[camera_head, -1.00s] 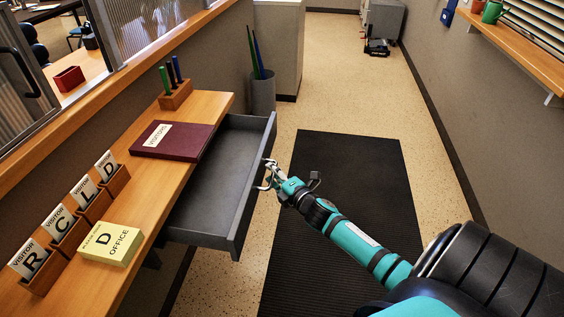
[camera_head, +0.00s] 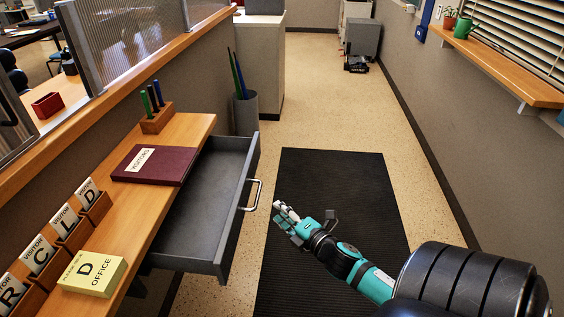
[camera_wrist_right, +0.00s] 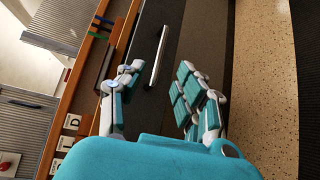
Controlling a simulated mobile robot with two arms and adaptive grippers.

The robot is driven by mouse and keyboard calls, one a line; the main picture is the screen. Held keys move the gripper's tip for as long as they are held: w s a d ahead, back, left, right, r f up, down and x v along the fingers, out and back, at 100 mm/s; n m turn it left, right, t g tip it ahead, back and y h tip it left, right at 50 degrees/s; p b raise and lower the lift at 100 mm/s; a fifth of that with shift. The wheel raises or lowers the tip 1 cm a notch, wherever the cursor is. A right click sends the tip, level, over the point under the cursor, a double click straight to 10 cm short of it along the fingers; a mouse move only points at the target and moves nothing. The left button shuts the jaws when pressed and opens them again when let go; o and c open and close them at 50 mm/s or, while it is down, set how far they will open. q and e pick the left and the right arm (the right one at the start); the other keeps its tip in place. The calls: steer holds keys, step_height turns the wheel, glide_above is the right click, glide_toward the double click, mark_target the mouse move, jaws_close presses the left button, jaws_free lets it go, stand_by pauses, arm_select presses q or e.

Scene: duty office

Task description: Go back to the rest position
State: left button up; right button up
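My right gripper (camera_head: 285,219) is in the head view, to the right of the open drawer (camera_head: 236,222) and apart from its handle (camera_head: 254,195). In the right wrist view, the two fingers of my right gripper (camera_wrist_right: 160,92) are spread with nothing held between them. The drawer handle (camera_wrist_right: 158,56) shows beyond the fingertips there. The grey drawer is pulled out from the wooden counter (camera_head: 148,205) and looks empty. My left gripper is not in view.
On the counter are a maroon visitors book (camera_head: 153,165), a pen holder (camera_head: 157,121), a yellow note block (camera_head: 92,274) and visitor card holders (camera_head: 77,237). A bin (camera_head: 246,114) stands beyond the drawer. The black mat (camera_head: 330,190) and floor are clear.

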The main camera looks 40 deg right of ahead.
steer(key=s+a+f+m+g, duration=0.1)
steer(key=s+f+m+g, duration=0.2)
steer(key=f, duration=0.7)
steer(key=s+a+f+m+g, duration=0.1)
steer(key=s+f+m+g, duration=0.2)
steer(key=f, duration=0.6)
steer(key=s+a+f+m+g, duration=0.15)
steer(key=s+f, duration=0.35)
steer(key=f, duration=0.5)
steer(key=s+a+f+m+g, duration=0.4)
steer(key=s+a+f, duration=0.2)
steer(key=s+f, duration=0.3)
steer(key=s+a+f+m+g+y, duration=0.1)
steer(key=s+a+f+m+g, duration=0.3)
steer(key=s, duration=1.4)
steer(key=a+f, duration=0.3)
steer(key=f, duration=0.3)
steer(key=shift+m, duration=0.35)
